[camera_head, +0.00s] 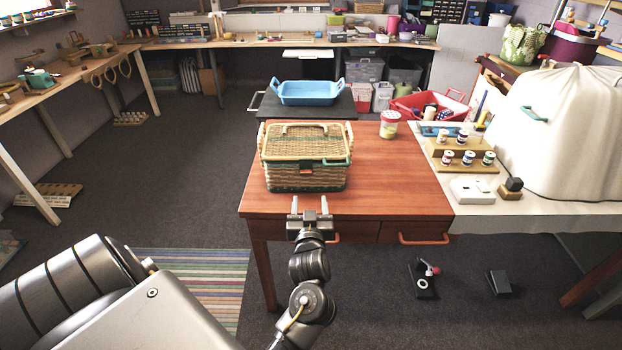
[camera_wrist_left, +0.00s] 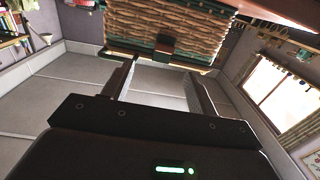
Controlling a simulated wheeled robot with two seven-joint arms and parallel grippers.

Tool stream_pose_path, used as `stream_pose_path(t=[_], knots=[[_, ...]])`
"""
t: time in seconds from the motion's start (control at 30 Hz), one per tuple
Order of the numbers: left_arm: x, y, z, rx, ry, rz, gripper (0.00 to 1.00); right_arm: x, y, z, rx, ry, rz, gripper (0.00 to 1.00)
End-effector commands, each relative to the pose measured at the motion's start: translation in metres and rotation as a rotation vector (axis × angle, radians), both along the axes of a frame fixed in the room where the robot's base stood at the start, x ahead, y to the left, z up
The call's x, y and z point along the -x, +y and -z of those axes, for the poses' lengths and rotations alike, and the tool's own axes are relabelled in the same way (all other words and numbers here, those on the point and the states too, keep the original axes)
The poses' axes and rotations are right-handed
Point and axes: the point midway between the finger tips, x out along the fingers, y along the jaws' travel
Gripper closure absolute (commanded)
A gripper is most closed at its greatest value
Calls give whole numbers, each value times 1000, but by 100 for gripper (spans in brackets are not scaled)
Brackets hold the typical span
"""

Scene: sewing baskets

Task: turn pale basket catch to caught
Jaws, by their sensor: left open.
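The pale wicker basket (camera_head: 305,178) stands on the red-brown table with its lid down; it has green trim. It also shows at the top of the left wrist view (camera_wrist_left: 195,18). A dark green tab (camera_wrist_left: 165,43), which looks like the catch, sits by its green edge there; I cannot tell whether it is turned to caught. My left gripper (camera_head: 310,204) is at the table's front edge, just in front of the basket. Its two fingers are apart and empty, also in the left wrist view (camera_wrist_left: 163,75), and they point toward the basket without visibly touching it. My right gripper is not in view.
The red-brown table (camera_head: 400,185) has free room right of the basket, with a jar (camera_head: 389,124) at its back. A blue tray (camera_head: 308,95) stands behind. Thread spools on a wooden rack (camera_head: 464,166) and a white covered machine (camera_head: 565,130) stand to the right.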

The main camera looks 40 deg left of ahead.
Motion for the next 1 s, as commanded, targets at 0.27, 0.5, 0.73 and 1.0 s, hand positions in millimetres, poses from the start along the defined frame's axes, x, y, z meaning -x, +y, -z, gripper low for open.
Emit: stream_pose_path(t=[0.27,0.5,0.73,1.0], knots=[[-9,22,-1,-4,1,-16,42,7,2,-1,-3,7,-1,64],[-45,51,-1,-5,2,-14,42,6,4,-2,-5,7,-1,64],[-70,70,0,-4,3,-12,42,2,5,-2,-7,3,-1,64],[-79,76,1,-2,3,-10,42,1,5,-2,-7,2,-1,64]])
